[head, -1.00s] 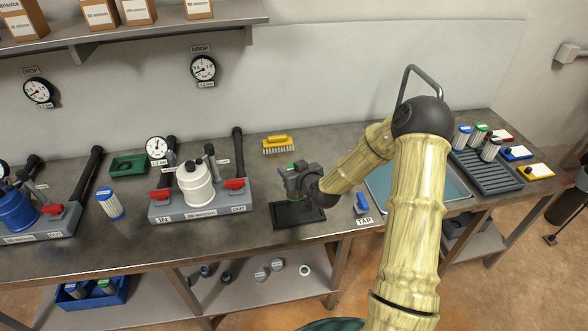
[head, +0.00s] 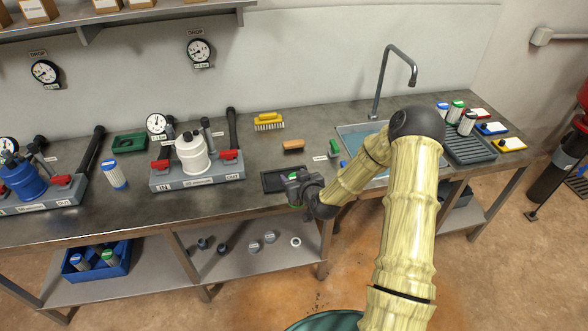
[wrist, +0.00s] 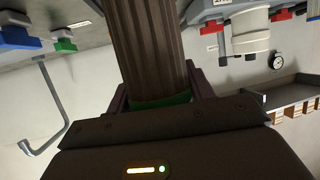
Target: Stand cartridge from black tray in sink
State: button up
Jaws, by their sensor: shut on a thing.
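My gripper (head: 300,190) is at the front right of the black tray (head: 270,181), near the bench's front edge. In the wrist view my gripper (wrist: 160,98) is shut on a dark, brownish pleated cartridge (wrist: 148,45), gripping it by its green end (wrist: 162,102). The cartridge's far end runs out of the picture. In the head view the cartridge is mostly hidden by my gripper. The sink (head: 347,127) is to the right, partly hidden behind my arm. The visible part of the tray looks empty.
A tall tap (head: 376,85) rises behind the sink. A grey ribbed rack (head: 478,153) with several cartridges stands right of it. A brown block (head: 294,146) and yellow brush (head: 268,121) lie behind the tray. A white filter housing (head: 192,155) stands left.

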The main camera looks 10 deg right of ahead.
jog(key=s+f+m+h, duration=0.2)
jog(key=s+f, duration=1.5)
jog(key=f, duration=0.1)
jog(key=shift+a+h, duration=0.2)
jog(key=shift+h, duration=0.1)
jog(key=shift+w+f, duration=0.1)
jog(key=shift+f, duration=0.05)
